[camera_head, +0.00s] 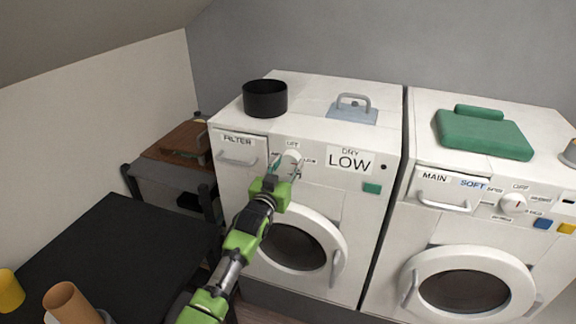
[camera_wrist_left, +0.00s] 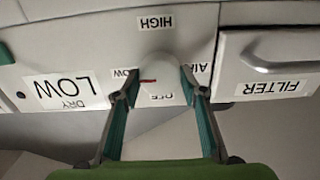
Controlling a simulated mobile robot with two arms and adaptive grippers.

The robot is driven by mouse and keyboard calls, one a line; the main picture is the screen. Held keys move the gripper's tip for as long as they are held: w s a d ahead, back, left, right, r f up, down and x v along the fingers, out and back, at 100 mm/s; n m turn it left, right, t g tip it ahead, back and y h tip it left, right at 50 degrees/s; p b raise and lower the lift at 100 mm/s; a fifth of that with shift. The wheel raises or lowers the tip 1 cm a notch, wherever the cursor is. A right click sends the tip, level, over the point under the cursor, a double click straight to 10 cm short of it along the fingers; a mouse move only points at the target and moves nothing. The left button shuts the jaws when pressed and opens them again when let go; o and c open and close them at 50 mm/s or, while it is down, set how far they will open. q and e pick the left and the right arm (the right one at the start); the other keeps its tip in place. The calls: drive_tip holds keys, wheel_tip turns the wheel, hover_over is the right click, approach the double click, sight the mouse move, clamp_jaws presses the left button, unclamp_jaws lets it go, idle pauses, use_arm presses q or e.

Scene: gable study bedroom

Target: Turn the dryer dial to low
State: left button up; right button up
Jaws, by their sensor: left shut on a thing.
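The dryer (camera_head: 350,210) is the left white machine, with a "DRY LOW" sign on its front panel. Its round white dial (camera_head: 291,157) sits between the filter drawer and that sign, with labels around it. My left gripper (camera_head: 286,167) is at the dial, its fingers on either side of it. In the left wrist view, which is upside down, the gripper (camera_wrist_left: 160,82) is shut on the white dial (camera_wrist_left: 160,90). The dial's red mark (camera_wrist_left: 148,81) points left, toward the "LOW" label (camera_wrist_left: 125,73). The right gripper is not in view.
A filter drawer (camera_head: 238,148) is beside the dial. A black pot (camera_head: 265,99) and a grey-blue handled object (camera_head: 353,109) stand on the dryer. The washer (camera_head: 450,230) is to the right, with a green case (camera_head: 483,132) on top. A black table (camera_head: 110,250) is at lower left.

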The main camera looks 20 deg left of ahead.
use_arm(q)
drive_tip(key=shift+f, duration=0.1)
drive_tip(key=o, duration=1.1)
drive_tip(key=shift+o, duration=0.2)
drive_tip(key=shift+s, duration=0.1)
drive_tip(key=s, duration=1.2)
drive_tip(key=shift+a, duration=0.2)
drive_tip(key=shift+w, duration=0.1)
